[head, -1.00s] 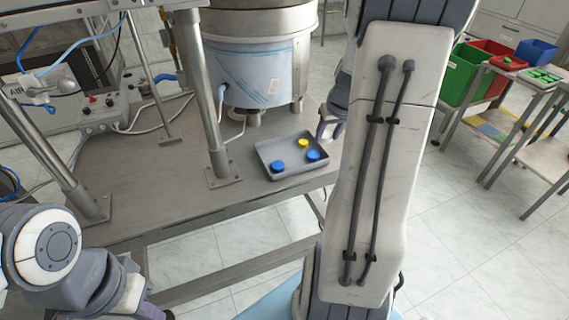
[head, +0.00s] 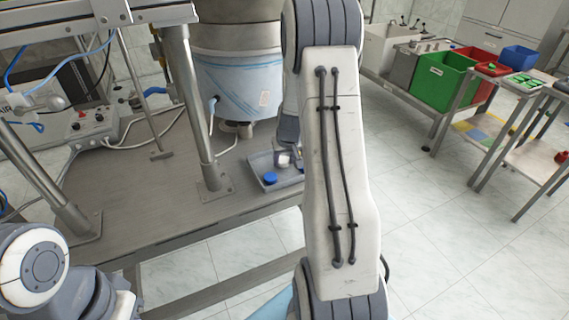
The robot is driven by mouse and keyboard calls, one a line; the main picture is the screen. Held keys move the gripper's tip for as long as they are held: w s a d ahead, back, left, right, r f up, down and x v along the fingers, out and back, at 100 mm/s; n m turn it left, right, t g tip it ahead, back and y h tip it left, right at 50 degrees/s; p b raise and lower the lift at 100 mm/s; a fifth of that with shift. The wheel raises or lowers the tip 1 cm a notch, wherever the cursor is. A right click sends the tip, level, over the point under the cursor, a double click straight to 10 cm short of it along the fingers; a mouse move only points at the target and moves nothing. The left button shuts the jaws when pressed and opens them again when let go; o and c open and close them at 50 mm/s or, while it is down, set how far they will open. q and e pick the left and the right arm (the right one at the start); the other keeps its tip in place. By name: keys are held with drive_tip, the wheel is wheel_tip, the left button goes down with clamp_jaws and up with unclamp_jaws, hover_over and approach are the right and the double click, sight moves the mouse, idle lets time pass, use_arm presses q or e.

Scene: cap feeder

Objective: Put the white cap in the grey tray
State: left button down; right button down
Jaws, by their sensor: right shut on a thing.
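The grey tray (head: 257,168) sits on the steel table below the feeder bowl, partly hidden behind my right arm. A blue cap (head: 270,178) lies in its front left part, and a sliver of another blue cap (head: 302,168) shows beside my arm. My right gripper (head: 284,155) is over the tray, small and partly hidden by its own arm. It is shut on a small white thing, which looks like the white cap (head: 283,161). I cannot tell whether the cap touches the tray floor. My left arm shows at the lower left, but its gripper is out of view.
The feeder bowl (head: 240,85) stands behind the tray. A steel post (head: 188,110) rises left of the tray. The table (head: 150,205) is clear at the front left. A green bin (head: 443,82) and a red bin (head: 484,66) stand on a cart at the right.

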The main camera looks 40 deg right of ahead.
drive_tip(key=shift+f, duration=0.65)
drive_tip(key=shift+f, duration=0.1)
drive_tip(key=shift+f+b, duration=0.15)
drive_tip(key=shift+b, duration=0.2)
drive_tip(key=shift+c, duration=1.8)
unclamp_jaws()
